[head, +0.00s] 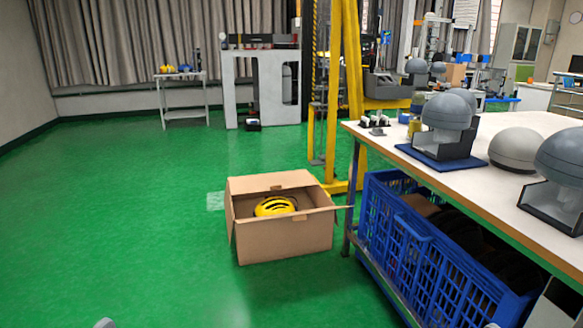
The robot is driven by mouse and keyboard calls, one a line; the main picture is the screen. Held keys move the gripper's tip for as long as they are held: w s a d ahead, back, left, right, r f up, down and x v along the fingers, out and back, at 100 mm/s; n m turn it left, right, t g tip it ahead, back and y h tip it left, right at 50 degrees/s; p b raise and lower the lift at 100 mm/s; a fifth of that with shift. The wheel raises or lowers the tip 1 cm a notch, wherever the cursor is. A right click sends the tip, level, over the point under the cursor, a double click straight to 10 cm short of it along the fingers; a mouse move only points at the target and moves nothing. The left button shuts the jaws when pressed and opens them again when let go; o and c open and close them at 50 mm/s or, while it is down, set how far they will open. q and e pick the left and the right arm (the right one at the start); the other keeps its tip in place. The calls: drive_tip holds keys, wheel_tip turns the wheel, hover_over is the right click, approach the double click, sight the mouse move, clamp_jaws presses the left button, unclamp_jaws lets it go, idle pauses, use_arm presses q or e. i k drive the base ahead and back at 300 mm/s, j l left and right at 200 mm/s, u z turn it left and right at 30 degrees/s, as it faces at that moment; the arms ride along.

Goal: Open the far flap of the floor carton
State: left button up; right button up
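The open cardboard carton (284,240) stands on the green floor, left of the workbench. A yellow helmet (274,206) with dark vents lies inside it. The far flap (268,183) shows as a tan panel along the back edge of the carton; I cannot tell for sure whether it stands up or leans in over the opening. The left flap (232,228) hangs down outside. The right flap (327,208) sticks out sideways toward the bench. Neither gripper shows clearly; only small grey bits reach the bottom edge of the view.
A workbench (480,188) with grey domed helmets on stands is at the right, with a blue crate (420,240) under it. A yellow-framed tower (352,90) stands behind the carton. A small table (183,92) is far back. The floor left and in front is clear.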

sight(244, 185)
drive_tip(key=i+j+z, duration=0.2)
drive_tip(key=i+j, duration=0.45)
drive_tip(key=i, duration=0.5)
drive_tip(key=i+j+z, duration=0.2)
drive_tip(key=i+j, duration=0.6)
drive_tip(key=i, duration=0.3)
drive_tip(key=i+j+z, duration=0.2)
drive_tip(key=i+j, duration=0.8)
drive_tip(key=i, duration=0.05)
